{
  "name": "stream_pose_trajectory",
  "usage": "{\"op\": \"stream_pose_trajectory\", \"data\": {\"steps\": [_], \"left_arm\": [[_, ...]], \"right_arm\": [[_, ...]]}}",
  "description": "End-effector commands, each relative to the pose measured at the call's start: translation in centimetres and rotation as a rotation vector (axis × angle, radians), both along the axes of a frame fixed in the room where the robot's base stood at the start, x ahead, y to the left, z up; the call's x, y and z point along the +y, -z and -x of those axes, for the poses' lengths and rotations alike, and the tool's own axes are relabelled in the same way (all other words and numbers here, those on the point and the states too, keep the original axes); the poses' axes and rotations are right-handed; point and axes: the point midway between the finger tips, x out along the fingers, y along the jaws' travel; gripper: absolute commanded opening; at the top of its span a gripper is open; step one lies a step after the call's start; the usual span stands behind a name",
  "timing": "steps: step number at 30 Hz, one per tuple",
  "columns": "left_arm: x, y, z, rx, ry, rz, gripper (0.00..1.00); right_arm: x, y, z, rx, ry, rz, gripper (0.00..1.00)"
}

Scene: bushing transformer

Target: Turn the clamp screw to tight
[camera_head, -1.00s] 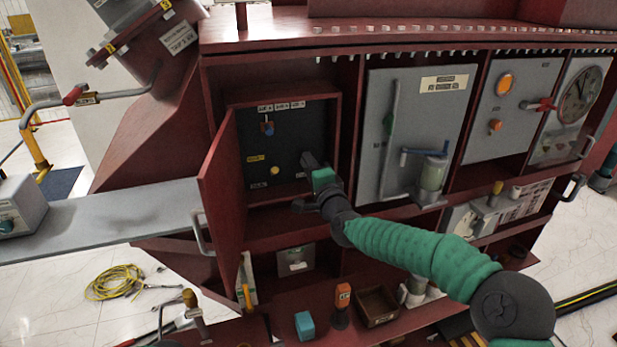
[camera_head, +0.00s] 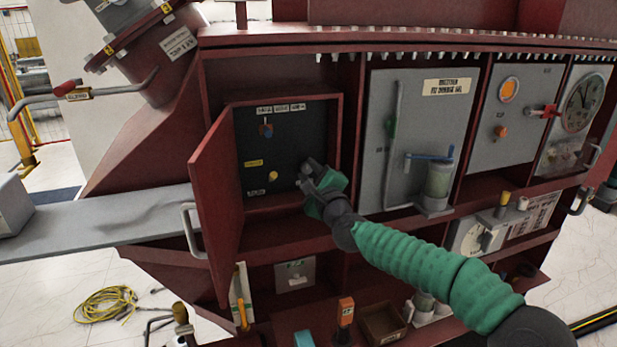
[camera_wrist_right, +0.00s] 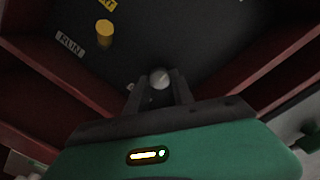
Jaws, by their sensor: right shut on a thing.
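A small round grey screw head (camera_wrist_right: 159,78) sits on the dark panel (camera_head: 290,138) inside the open red box; I take it for the clamp screw. My right gripper (camera_wrist_right: 158,90) is shut on it, with one dark finger on each side. In the head view my right gripper (camera_head: 306,177) reaches into the lower right of the box and hides most of the screw. I cannot read a tight mark beside the screw. My left gripper is not in view.
The red door (camera_head: 214,200) stands open at left. Red box walls are close around my gripper. A grey cabinet panel (camera_head: 414,120) with a blue lever (camera_head: 430,155) is to the right.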

Motion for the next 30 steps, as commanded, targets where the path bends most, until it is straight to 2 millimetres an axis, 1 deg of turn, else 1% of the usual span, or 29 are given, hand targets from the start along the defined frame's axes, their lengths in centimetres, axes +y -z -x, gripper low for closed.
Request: {"op": "stream_pose_trajectory", "data": {"steps": [1, 14, 15, 19, 20, 27, 30], "left_arm": [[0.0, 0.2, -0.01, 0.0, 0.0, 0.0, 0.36], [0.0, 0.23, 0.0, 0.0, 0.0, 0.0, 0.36], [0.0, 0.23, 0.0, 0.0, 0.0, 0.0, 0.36], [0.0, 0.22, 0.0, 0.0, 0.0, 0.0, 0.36], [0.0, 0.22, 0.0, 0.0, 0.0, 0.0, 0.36], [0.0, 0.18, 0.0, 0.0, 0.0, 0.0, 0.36], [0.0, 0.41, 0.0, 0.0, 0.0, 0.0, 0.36]], "right_arm": [[0.0, 0.98, -0.02, 0.017, -0.003, -0.004, 0.0], [0.14, 1.03, -0.02, 0.021, -0.005, -0.011, 0.0], [0.14, 1.03, -0.02, 0.021, -0.006, -0.011, 0.31], [0.14, 0.84, -0.01, 0.018, -0.005, -0.011, 0.48], [0.13, 0.77, -0.01, 0.017, -0.004, -0.011, 0.5], [0.09, 0.41, 0.06, 0.011, -0.002, -0.011, 0.5], [-0.13, 0.45, 0.44, 0.01, -0.002, -0.01, 0.5]]}}
